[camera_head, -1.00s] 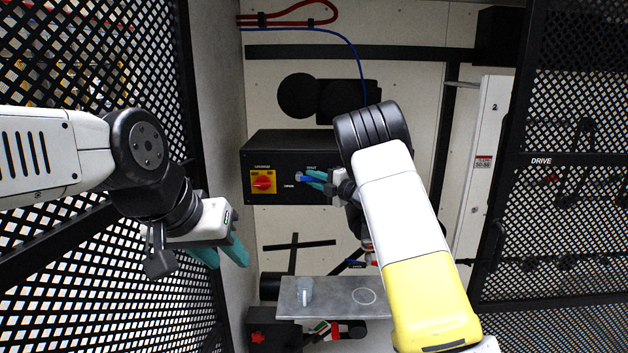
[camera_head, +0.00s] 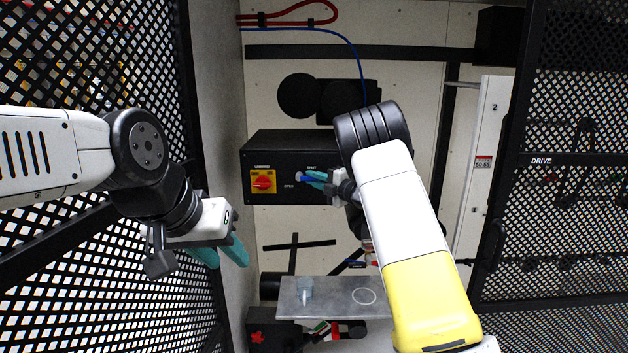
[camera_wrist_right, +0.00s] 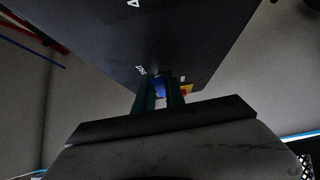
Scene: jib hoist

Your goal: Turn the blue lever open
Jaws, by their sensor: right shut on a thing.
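The blue lever (camera_head: 306,178) sticks out of the front of a black control box (camera_head: 270,158), between the labels SHUT and OPEN. My right gripper (camera_head: 318,179) is shut on the lever, its teal fingers on either side of it. In the right wrist view the blue lever (camera_wrist_right: 160,88) shows between the two teal fingers (camera_wrist_right: 159,98); the fingers and the dark gripper body hide part of it. My left gripper (camera_head: 222,252) hangs empty at the left, with its teal fingers apart, clear of the box.
A red knob on a yellow plate (camera_head: 263,182) is left of the lever on the same box. Black mesh panels stand at the left and right (camera_head: 560,220). A blue cable (camera_head: 335,36) runs above.

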